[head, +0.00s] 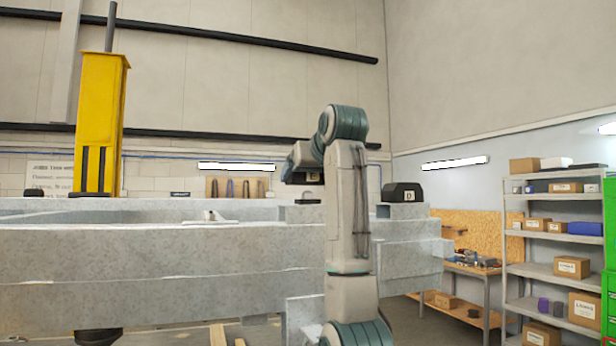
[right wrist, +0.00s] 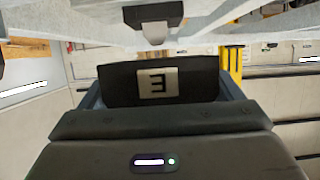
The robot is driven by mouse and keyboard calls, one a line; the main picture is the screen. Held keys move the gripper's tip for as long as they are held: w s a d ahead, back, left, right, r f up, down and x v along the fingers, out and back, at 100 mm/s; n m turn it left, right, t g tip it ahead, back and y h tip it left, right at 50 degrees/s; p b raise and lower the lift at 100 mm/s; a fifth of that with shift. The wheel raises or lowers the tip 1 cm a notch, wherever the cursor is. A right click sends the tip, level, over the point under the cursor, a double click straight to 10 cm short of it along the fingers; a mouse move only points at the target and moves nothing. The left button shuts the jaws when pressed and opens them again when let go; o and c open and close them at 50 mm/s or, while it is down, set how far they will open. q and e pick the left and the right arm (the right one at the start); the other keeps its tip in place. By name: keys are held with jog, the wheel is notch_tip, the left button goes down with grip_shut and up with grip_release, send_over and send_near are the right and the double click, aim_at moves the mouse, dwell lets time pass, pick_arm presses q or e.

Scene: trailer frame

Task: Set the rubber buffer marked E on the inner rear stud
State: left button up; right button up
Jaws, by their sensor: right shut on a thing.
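The rubber buffer marked E (right wrist: 120,90) is a black block with a white label, upside down in the right wrist view. My right gripper (right wrist: 160,82) is shut on it. In the head view the gripper (head: 305,176) is above the galvanised trailer frame (head: 180,250), partly behind my own arm, with a small part of a label showing. Just below it, a small grey raised block (head: 300,213) stands on the frame. No bare stud is clear to me in the head view. My left gripper is not in view.
A black buffer marked D (head: 403,193) sits on the frame to the right. A yellow post (head: 100,120) rises at the left. A small pale fitting (head: 210,216) lies on the frame. Shelves (head: 560,235) and a workbench (head: 470,268) stand at the far right.

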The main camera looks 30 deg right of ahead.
jog(key=shift+w+d+f, duration=0.15)
jog(key=shift+w+f, duration=0.15)
jog(key=shift+w, duration=0.25)
jog(key=shift+s+f+b, duration=0.25)
jog(key=shift+s+b, duration=0.1)
jog(key=shift+b, duration=0.05)
jog(key=shift+w+f+b, duration=0.2)
jog(key=shift+f+b, duration=0.1)
jog(key=shift+f, duration=0.2)
jog(key=shift+r+p, duration=0.8)
jog(key=shift+r, duration=0.25)
jog(key=shift+s+f, duration=0.1)
jog(key=shift+f, duration=0.1)
jog(key=shift+f+b, duration=1.4)
jog(key=o, duration=1)
jog(key=shift+c, duration=0.2)
